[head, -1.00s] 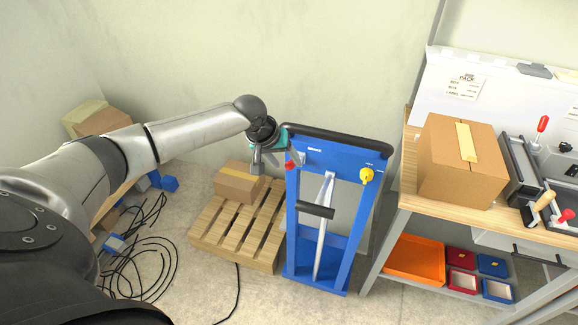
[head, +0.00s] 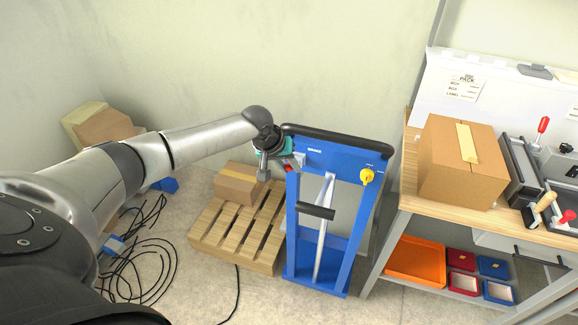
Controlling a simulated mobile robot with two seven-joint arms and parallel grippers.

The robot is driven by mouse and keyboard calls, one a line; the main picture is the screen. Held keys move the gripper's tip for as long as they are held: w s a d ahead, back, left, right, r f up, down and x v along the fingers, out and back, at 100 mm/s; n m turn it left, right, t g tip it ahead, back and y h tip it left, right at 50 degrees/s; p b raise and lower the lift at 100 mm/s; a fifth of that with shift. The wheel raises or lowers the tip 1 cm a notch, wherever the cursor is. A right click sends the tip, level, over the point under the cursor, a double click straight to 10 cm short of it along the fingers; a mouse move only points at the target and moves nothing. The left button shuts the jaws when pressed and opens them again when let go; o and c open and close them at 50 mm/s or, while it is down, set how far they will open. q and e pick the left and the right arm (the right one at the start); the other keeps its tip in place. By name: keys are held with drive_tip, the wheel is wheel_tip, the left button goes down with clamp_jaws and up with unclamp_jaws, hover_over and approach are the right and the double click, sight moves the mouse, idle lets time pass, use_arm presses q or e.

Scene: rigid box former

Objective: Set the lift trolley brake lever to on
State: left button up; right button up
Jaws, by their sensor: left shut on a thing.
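The blue lift trolley (head: 338,160) stands upright against the wall, with a black top handle and a grey lever with a black grip (head: 316,211) in its frame. A small white label is on its upper panel. The red part of the brake lever (head: 289,168) shows at the panel's left edge, mostly hidden by my left gripper (head: 283,166). That gripper is shut on the brake lever; its fingertips are small here and the lever's exact angle cannot be told. A yellow knob (head: 367,176) is on the trolley's right side. My right gripper is out of view.
A wooden pallet (head: 235,236) with a carton (head: 238,184) lies left of the trolley. A workbench (head: 455,214) with a larger carton (head: 461,160) stands close on the right. Black cables (head: 145,262) lie on the floor at left.

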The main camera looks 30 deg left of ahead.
use_arm(q)
clamp_jaws()
idle(0.9)
